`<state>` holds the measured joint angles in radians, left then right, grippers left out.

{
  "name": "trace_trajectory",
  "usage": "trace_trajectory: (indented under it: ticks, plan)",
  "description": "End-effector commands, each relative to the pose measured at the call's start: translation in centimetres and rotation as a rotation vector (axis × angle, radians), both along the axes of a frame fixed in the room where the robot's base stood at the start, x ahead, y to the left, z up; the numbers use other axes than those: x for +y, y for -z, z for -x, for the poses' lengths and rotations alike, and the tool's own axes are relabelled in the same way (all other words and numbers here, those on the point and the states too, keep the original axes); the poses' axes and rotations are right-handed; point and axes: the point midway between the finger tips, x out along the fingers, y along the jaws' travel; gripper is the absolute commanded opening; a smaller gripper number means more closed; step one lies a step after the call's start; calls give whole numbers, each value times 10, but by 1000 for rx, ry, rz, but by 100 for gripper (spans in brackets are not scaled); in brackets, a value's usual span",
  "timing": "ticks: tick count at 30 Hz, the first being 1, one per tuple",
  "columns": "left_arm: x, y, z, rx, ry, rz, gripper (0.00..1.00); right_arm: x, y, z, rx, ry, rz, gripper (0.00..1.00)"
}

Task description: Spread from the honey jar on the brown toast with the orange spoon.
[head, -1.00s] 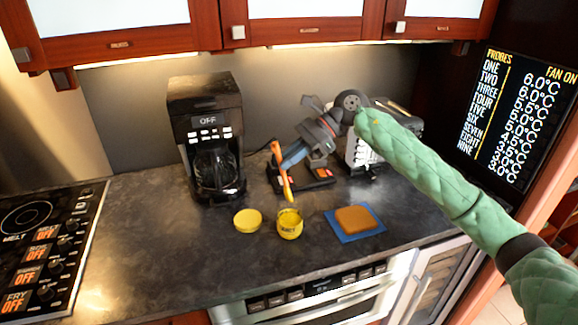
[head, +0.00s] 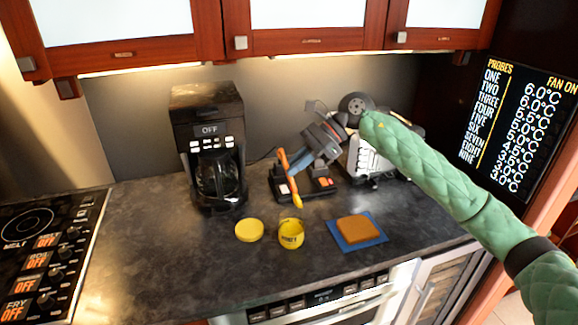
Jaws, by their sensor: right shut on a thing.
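The yellow honey jar (head: 291,238) stands open on the dark counter. Its round yellow lid (head: 249,230) lies to its left. The brown toast (head: 356,229) lies on a blue board (head: 374,241) to the right of the jar. My right gripper (head: 287,168) is shut on the orange spoon (head: 285,165), which hangs nearly upright. My left gripper is not in view.
A black coffee maker (head: 208,145) stands at the back left. A black stand with orange parts (head: 325,184) and a toaster (head: 368,160) are behind the jar and toast. A stovetop (head: 45,250) is at the far left. The counter left of the lid is clear.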

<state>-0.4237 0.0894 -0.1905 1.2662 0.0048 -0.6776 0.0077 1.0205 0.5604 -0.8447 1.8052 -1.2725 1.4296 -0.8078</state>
Motion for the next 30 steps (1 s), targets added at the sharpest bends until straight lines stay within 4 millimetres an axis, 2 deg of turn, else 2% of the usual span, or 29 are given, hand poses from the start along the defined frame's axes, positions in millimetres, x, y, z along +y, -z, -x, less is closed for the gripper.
trace_trajectory:
  ticks: [1,4,12,18,23,30]
  plan:
    - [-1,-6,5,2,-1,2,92,-11,-1,-2,-6,15,15,0]
    - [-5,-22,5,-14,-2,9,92,-32,1,-5,-15,44,43,0]
    - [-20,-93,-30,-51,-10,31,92,-99,13,-3,-39,83,121,0]
    - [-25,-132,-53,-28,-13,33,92,-120,19,4,-61,47,179,0]
    - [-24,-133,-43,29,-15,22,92,-128,23,7,-88,19,236,0]
    - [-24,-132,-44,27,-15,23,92,-128,24,7,-95,20,258,0]
